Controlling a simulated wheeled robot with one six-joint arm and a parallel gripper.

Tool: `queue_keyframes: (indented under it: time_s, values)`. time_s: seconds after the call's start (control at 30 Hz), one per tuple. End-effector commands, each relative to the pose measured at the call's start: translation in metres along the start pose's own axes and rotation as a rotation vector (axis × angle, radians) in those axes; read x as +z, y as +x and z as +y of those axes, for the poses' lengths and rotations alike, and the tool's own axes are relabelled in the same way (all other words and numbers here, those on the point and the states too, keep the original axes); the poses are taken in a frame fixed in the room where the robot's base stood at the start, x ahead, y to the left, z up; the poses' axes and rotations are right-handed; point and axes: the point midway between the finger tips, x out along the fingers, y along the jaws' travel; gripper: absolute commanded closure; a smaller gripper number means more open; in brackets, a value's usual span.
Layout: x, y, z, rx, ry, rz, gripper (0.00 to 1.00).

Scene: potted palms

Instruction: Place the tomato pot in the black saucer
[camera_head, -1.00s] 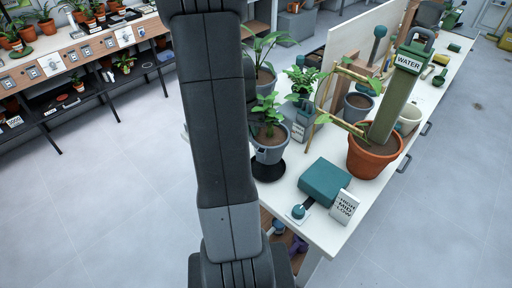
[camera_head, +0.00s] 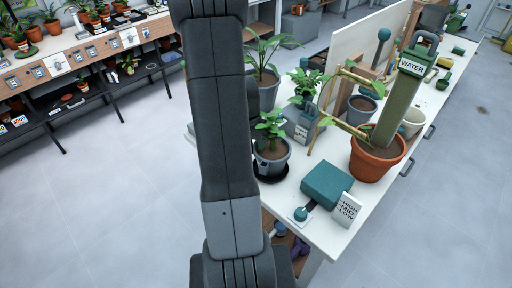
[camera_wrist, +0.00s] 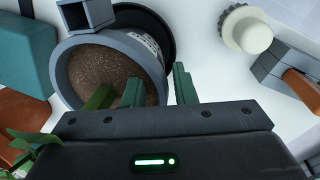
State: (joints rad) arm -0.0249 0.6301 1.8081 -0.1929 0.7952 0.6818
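The grey pot with a leafy young plant, which I take as the tomato pot (camera_head: 272,159), stands upright over the black saucer (camera_head: 271,179). The saucer's dark rim shows below the pot, which looks seated or very close to it. In the wrist view the pot's soil and grey rim (camera_wrist: 66,82) show, with part of the saucer (camera_wrist: 158,27) behind. My gripper (camera_wrist: 160,78) has its green fingers on either side of the pot's rim, one over the soil and one outside. Whether they press on the rim is unclear. My arm hides the gripper in the head view.
A teal box (camera_head: 326,184) and a white sign (camera_head: 347,210) stand close to the right. The floor at left is clear.

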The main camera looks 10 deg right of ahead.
Motion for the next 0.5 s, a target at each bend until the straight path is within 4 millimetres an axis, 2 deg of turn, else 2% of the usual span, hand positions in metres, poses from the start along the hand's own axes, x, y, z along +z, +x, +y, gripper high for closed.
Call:
queue_keyframes:
  time_s: [0.27,0.37,0.5]
  values:
    - [-0.001,-0.006,0.000,-0.002,0.000,0.003,0.75]
    - [-0.001,-0.019,-0.001,-0.003,0.001,0.005,0.75]
    - [-0.001,-0.047,-0.001,-0.005,0.001,0.007,0.75]
